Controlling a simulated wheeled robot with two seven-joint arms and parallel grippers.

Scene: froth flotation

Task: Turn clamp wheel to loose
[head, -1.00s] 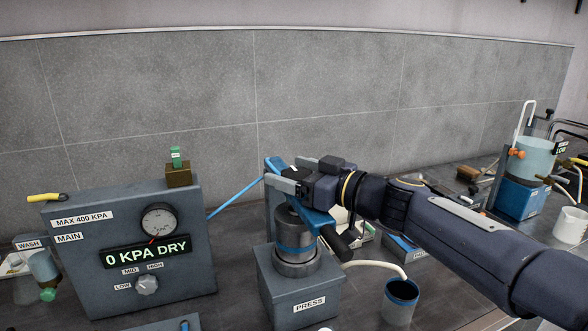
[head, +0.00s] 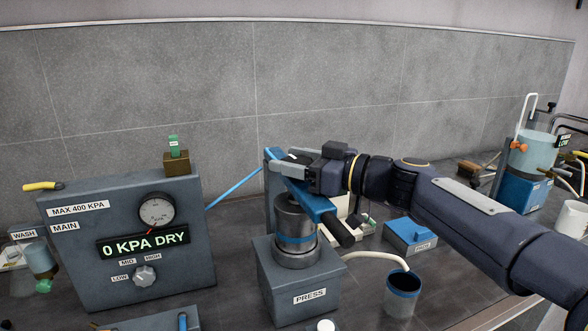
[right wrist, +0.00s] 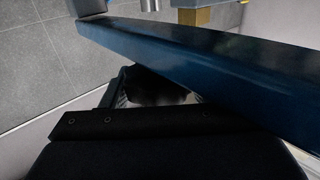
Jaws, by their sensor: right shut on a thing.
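The press (head: 293,262) is a grey box, labelled PRESS, with a steel cylinder (head: 296,222) ringed in blue on top. A blue bar (head: 318,206) with a black grip (head: 341,234) slants across its top; I take it for the clamp wheel's handle, as no round wheel rim shows. My right gripper (head: 290,168) reaches in from the right at the top of the press and is shut on this bar. In the right wrist view the blue bar (right wrist: 200,62) crosses close in front of the gripper. The fingertips' contact is partly hidden. My left gripper is not in view.
A control panel (head: 75,255) with a gauge and a "0 KPA DRY" display stands to the left. A blue hose (head: 235,188) runs from it towards the press. A blue-rimmed cup (head: 402,294) and a blue box (head: 410,236) stand to the right.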

